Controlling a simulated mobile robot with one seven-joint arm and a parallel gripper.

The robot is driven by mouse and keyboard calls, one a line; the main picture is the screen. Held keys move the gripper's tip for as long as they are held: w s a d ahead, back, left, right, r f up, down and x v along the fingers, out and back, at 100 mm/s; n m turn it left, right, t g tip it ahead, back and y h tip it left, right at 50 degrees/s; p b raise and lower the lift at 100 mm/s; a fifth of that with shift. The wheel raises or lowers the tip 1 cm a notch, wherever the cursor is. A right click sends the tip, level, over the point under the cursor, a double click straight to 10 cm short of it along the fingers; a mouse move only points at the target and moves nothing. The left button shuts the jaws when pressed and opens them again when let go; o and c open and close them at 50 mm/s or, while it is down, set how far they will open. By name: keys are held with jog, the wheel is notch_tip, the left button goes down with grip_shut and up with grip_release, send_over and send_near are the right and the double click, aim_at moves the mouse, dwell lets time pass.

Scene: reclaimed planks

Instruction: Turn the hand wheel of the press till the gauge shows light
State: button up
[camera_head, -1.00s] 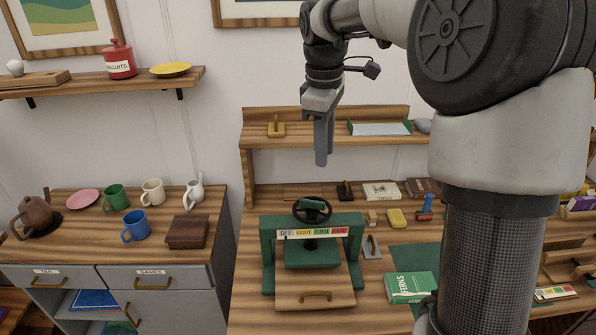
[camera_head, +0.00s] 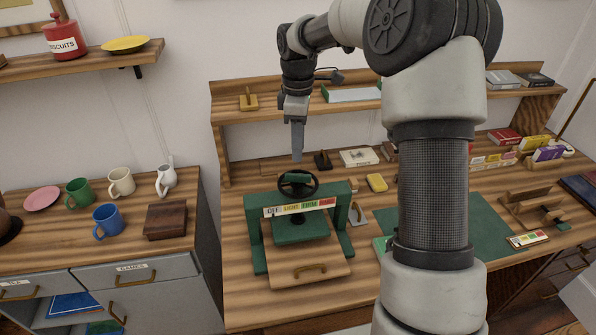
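The green press (camera_head: 255,230) stands on the wooden bench. Its black hand wheel (camera_head: 313,187) lies flat on top of the frame. The gauge strip (camera_head: 300,207) across the front beam has white, yellow, green and red fields; OFF and LIGHT are at its left. I cannot make out for certain where its pointer stands. A wooden board (camera_head: 310,271) with a handle is at the press's base. My gripper (camera_head: 297,158) points down just above and behind the wheel in the picture, apparently not touching it. Its fingers overlap edge-on, so their opening is hidden.
A low shelf (camera_head: 232,116) runs along the back of the bench. A white booklet (camera_head: 360,157), a yellow block (camera_head: 376,183) and a metal-plated tool (camera_head: 357,216) lie right of the press. Left, a separate cabinet holds mugs (camera_head: 107,222) and a dark box (camera_head: 165,221).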

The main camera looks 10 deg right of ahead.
aim_at(298, 174)
notch_tip(298, 174, down, 9)
jog(key=shift+r, duration=0.2)
grip_shut()
